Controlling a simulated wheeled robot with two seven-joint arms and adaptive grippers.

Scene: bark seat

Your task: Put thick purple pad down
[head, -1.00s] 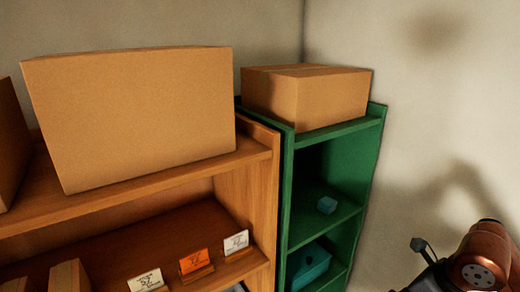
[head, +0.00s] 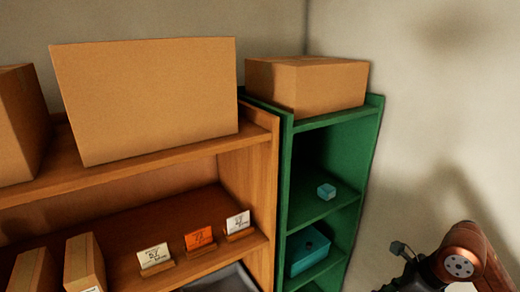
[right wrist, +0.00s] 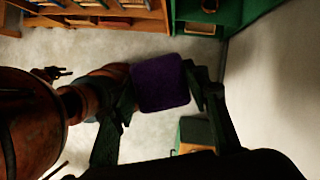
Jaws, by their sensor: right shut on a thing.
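A thick purple pad (right wrist: 160,82) with rounded corners shows in the right wrist view. My right gripper (right wrist: 163,90) is shut on it, with one dark finger at the pad's left and the other at its right. Light floor shows around the pad in that view; I cannot tell its height. In the head view only part of my right arm shows at the lower right, and the pad is out of view. My left gripper is in neither view.
A wooden shelf (head: 262,150) holds large cardboard boxes (head: 150,100) and small cards. A green object (right wrist: 194,132) stands near the right finger.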

